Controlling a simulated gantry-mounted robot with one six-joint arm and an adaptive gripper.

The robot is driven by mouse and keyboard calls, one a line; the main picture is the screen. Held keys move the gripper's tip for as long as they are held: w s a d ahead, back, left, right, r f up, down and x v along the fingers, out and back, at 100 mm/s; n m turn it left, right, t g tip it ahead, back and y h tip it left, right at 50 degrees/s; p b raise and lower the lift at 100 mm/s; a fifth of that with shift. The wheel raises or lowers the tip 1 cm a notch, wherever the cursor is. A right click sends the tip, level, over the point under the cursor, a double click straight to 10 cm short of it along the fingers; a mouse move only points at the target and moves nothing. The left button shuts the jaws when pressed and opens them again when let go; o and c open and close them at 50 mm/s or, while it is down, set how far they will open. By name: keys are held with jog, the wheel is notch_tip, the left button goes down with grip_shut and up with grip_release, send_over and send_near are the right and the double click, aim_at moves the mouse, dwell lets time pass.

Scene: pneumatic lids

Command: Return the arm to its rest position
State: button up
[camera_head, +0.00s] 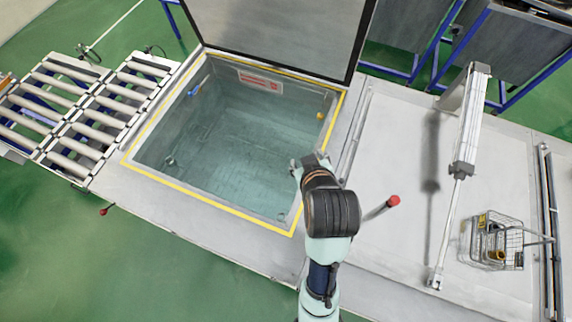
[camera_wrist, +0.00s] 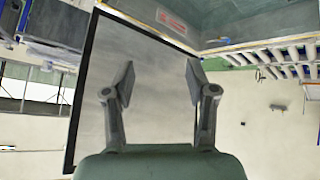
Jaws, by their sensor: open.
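My gripper (camera_head: 310,165) is above the right edge of the water tank in the head view, mostly hidden by my own wrist. In the wrist view its two fingers (camera_wrist: 160,82) stand apart with nothing between them. The wrist view looks toward the raised tank lid (camera_wrist: 150,60), a grey panel with a dark frame. In the head view the lid (camera_head: 285,35) stands open at the back of the tank (camera_head: 134,160), which has a yellow-edged rim.
A roller conveyor (camera_head: 75,110) lies left of the tank. To the right are a red-topped lever (camera_head: 392,201), a pneumatic cylinder on a post (camera_head: 469,120) and a wire basket (camera_head: 493,242) holding parts. The white top (camera_head: 400,130) between tank and cylinder is mostly clear.

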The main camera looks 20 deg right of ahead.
jog(key=s+a+r+t+y, duration=0.1)
jog(key=a+r+t, duration=0.1)
jog(key=a+r, duration=0.2)
jog(key=s+a+r+m+t, duration=0.1)
jog(key=a+r, duration=0.3)
jog(key=a, duration=0.5)
jog(key=shift+s+t+y, duration=0.4)
jog(key=shift+t, duration=0.1)
